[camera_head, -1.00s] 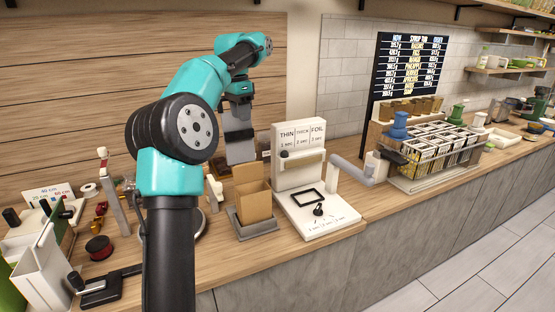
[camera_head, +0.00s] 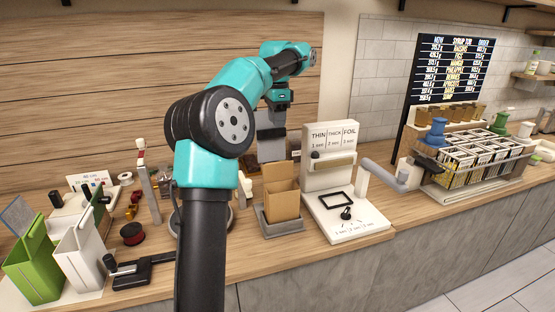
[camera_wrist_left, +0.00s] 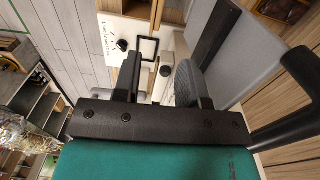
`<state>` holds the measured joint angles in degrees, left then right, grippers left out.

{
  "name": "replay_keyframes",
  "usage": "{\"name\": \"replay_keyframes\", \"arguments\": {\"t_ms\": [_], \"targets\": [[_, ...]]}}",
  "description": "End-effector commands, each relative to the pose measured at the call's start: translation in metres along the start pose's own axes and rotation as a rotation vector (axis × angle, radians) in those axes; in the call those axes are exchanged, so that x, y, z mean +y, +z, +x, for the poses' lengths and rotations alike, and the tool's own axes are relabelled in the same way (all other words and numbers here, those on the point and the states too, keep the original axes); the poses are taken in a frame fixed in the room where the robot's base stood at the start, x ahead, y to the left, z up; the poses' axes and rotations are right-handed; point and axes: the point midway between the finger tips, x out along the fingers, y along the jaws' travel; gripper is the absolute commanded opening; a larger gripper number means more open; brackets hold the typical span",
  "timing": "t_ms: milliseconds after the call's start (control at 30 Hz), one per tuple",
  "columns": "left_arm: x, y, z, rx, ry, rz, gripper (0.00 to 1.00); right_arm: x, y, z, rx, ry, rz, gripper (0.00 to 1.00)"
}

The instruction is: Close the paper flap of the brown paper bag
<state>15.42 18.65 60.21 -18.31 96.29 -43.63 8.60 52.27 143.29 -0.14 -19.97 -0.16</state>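The brown paper bag (camera_head: 284,206) stands upright in a shallow grey tray on the counter. Its back panel, the paper flap (camera_head: 278,176), stands up above the front edge, so the bag is open. My left gripper (camera_head: 270,154) points down just behind and above the flap; whether it touches the flap cannot be told. In the left wrist view two dark fingers (camera_wrist_left: 156,85) stand apart with a gap between them. A brown strip (camera_wrist_left: 128,75) shows by the left finger, possibly the bag. My right gripper is not in view.
A white sealer with a THIN/THICK/FOIL panel (camera_head: 333,140) stands close to the bag's right. A green bag (camera_head: 35,265) and a white box (camera_head: 80,255) stand at the left. Spools and small items crowd the counter's left.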

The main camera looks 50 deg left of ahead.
Motion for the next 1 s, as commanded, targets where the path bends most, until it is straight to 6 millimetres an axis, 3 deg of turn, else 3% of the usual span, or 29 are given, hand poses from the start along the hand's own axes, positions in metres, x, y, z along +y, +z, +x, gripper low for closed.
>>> {"name": "replay_keyframes", "arguments": {"t_ms": [700,1000], "targets": [[0.001,0.000,0.118,-0.002,0.003,0.000,0.38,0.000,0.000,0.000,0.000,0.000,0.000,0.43],[0.000,0.000,0.139,-0.001,0.002,-0.001,0.38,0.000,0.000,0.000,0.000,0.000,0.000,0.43]]}}
